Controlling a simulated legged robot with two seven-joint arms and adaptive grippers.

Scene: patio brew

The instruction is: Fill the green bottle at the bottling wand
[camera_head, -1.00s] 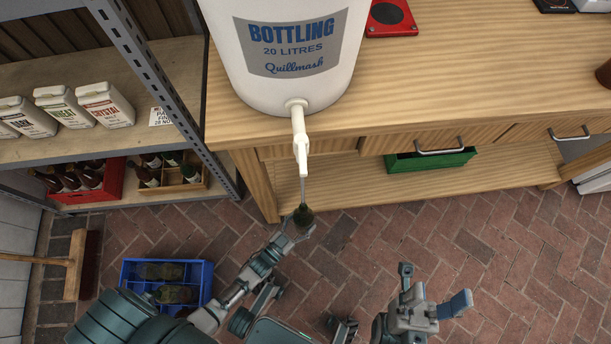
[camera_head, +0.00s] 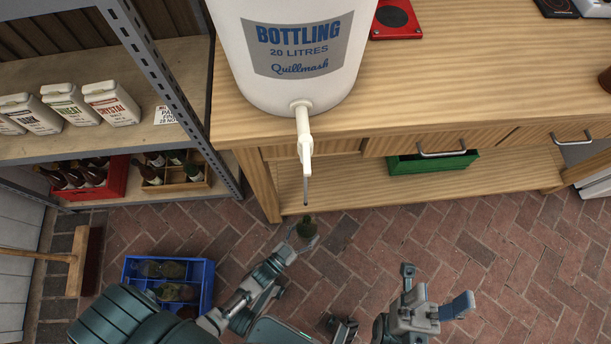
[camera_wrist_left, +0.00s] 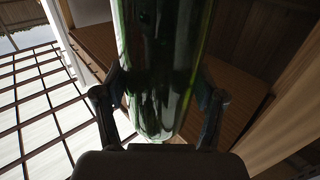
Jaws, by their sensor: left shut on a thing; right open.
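The white bottling bucket (camera_head: 296,84) stands on the wooden bench with a white tap. The bottling wand (camera_head: 305,188) hangs straight down from the tap, past the bench's front edge. My left gripper (camera_head: 292,246) is shut on the green bottle (camera_head: 306,228) and holds it below the wand. The wand's lower tip shows above the bottle, apart from it in the picture. In the left wrist view the bottle (camera_wrist_left: 160,70) stands between both fingers; dark patches show in the glass, and I cannot tell its fill level. My right gripper (camera_head: 432,308) is open and empty over the brick floor.
A blue crate (camera_head: 205,290) with dark bottles stands on the floor at left. A red crate (camera_head: 116,180) and a wooden crate (camera_head: 205,183) of bottles sit on the lower shelf. A green crate (camera_head: 432,163) is under the bench. A broom (camera_head: 88,260) stands at far left.

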